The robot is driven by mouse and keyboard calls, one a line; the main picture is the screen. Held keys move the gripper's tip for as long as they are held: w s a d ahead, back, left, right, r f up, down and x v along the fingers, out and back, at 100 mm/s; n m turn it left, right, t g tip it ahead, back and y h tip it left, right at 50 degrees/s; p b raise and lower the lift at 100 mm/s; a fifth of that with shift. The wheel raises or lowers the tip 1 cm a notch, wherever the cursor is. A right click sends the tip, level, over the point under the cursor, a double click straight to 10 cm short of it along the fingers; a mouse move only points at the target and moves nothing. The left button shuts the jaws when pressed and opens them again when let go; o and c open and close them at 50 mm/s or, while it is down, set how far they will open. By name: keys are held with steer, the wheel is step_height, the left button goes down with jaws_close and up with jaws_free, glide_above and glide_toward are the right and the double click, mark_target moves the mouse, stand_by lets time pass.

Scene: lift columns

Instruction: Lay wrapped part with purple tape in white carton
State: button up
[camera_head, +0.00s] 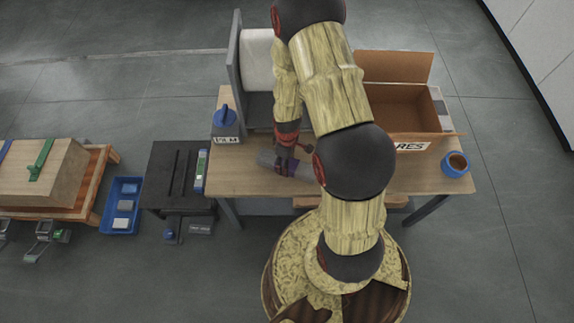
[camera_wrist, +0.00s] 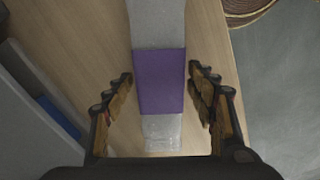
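The wrapped part (camera_wrist: 160,25) is a long pale grey bundle with a wide purple tape band around it. It lies on the wooden table. In the head view the wrapped part (camera_head: 305,170) is partly hidden by my arm. My gripper (camera_wrist: 160,76) is open over it, with one finger on each side of the purple band and visible gaps between. In the head view my gripper (camera_head: 288,161) is at the part, left of my arm. An open brown carton (camera_head: 400,68) with a white label stands at the back right. I cannot make out a white carton.
A grey rack with a white roll (camera_head: 257,60) stands at the table's back left, with a blue-topped container (camera_head: 225,122) beside it. A blue round pot (camera_head: 456,164) is at the right edge. A dark stand (camera_head: 177,165) and blue bin (camera_head: 122,190) are left.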

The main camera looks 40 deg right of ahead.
steer(key=c, duration=1.3)
jaws_close()
